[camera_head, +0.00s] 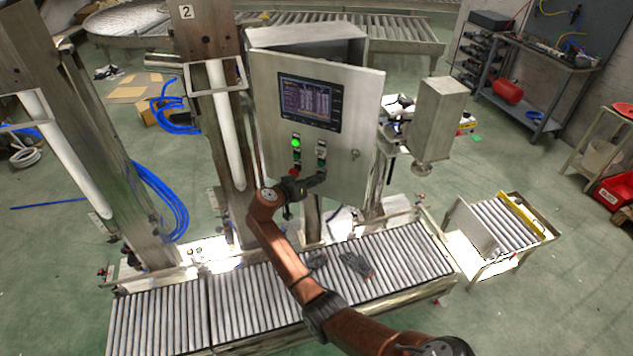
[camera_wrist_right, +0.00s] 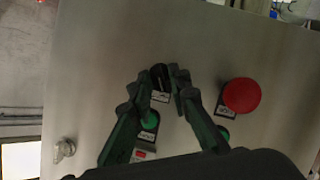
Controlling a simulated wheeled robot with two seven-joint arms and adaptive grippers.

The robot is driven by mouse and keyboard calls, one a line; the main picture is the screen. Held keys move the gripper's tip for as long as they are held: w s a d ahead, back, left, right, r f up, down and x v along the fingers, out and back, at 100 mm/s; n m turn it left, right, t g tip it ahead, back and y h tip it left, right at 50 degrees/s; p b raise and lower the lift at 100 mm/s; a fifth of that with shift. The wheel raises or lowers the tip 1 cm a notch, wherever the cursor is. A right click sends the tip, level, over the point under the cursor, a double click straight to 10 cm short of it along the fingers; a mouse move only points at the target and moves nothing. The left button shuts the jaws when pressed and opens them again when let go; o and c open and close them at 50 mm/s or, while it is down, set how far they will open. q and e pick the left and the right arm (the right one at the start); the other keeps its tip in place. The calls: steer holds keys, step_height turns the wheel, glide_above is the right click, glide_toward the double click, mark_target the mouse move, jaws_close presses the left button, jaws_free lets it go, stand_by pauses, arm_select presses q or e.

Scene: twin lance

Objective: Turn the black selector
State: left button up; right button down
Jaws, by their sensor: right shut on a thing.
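The black selector (camera_wrist_right: 160,76) is a small dark knob with a label plate on the grey door of the control cabinet (camera_head: 356,99). In the right wrist view it sits between the fingertips of my right gripper (camera_wrist_right: 162,84), which are closed in on its two sides. In the head view my right gripper (camera_head: 318,179) is at the lower right of the button group and hides the selector behind its fingers. My left gripper does not show in either view.
A red mushroom button (camera_wrist_right: 241,95) and a green button (camera_wrist_right: 149,120) are close to the fingers. A screen (camera_head: 309,102) and a lit green lamp (camera_head: 296,143) are higher on the door. A roller conveyor (camera_head: 260,299) runs below my right arm.

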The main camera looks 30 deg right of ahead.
steer(key=shift+w+a+f+n+g+h+b, duration=0.1)
steer(key=shift+n+g+h+b, duration=0.2)
steer(key=shift+n, duration=0.3)
steer(key=shift+w+f+n+g+h+b, duration=0.1)
steer(key=shift+n+g+h+b, duration=0.1)
steer(key=shift+n+h+b, duration=0.3)
steer(key=shift+r, duration=0.1)
steer(key=c, duration=2.1)
jaws_free()
steer(key=v, duration=1.2)
